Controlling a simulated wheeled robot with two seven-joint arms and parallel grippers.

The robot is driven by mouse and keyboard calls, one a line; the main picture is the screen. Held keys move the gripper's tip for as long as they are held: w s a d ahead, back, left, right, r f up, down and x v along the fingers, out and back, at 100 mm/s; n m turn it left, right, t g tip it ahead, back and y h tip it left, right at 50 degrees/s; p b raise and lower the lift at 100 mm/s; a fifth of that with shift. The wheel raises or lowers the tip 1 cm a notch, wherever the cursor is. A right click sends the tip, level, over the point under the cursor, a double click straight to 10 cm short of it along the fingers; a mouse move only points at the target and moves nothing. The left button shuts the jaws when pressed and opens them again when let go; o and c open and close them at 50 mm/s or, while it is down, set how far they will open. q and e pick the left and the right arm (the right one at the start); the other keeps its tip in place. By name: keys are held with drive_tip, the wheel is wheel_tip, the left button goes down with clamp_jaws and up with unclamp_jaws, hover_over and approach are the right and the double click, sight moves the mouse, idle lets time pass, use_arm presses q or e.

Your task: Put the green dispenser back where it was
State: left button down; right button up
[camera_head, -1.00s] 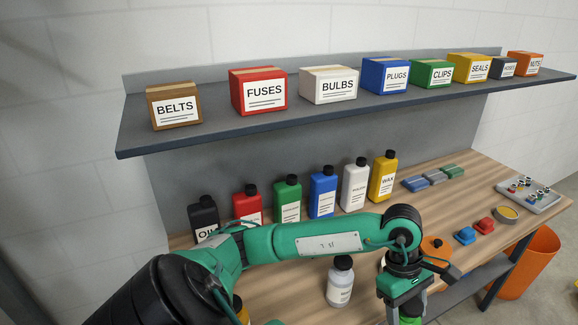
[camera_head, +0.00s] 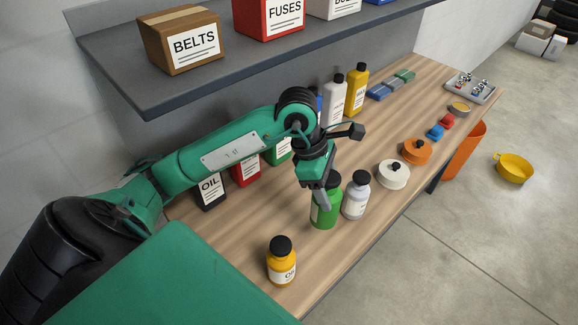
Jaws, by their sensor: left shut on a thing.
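The green dispenser (camera_head: 325,215) is a squat green bottle with a dark cap, upright near the front of the workbench. My left gripper (camera_head: 321,192) reaches over it from above and is shut on it, hiding part of its top and front. I cannot tell whether its base touches the wood. It stands between a yellow bottle (camera_head: 282,267) to the front left and a white bottle (camera_head: 354,198) close on its right. My right gripper is not in view.
Behind my arm is a row of flat bottles, with a black oil bottle (camera_head: 210,192) and a yellow one (camera_head: 356,92). Orange (camera_head: 417,152) and white (camera_head: 393,175) round containers sit to the right. The shelf (camera_head: 150,95) overhangs the back. Bare wood lies between the yellow bottle and dispenser.

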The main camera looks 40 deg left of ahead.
sight(324, 215)
use_arm(q)
drive_tip(key=shift+s+a+f, duration=0.1)
drive_tip(key=shift+s+a, duration=0.05)
drive_tip(key=f, duration=0.1)
drive_tip(key=f+p, duration=0.1)
drive_tip(key=f, duration=0.1)
drive_tip(key=f+p, duration=0.1)
drive_tip(key=f, duration=0.1)
drive_tip(key=shift+w+d+f, duration=0.1)
drive_tip(key=shift+w+d, duration=0.1)
drive_tip(key=shift+d, duration=0.05)
drive_tip(key=shift+f, duration=0.5)
wheel_tip(324, 215, down, 3)
drive_tip(key=shift+f+p, duration=0.1)
drive_tip(key=shift+p, duration=0.65)
drive_tip(key=shift+f, duration=0.4)
drive_tip(key=c, duration=0.7)
unclamp_jaws()
drive_tip(key=shift+o, duration=1.3)
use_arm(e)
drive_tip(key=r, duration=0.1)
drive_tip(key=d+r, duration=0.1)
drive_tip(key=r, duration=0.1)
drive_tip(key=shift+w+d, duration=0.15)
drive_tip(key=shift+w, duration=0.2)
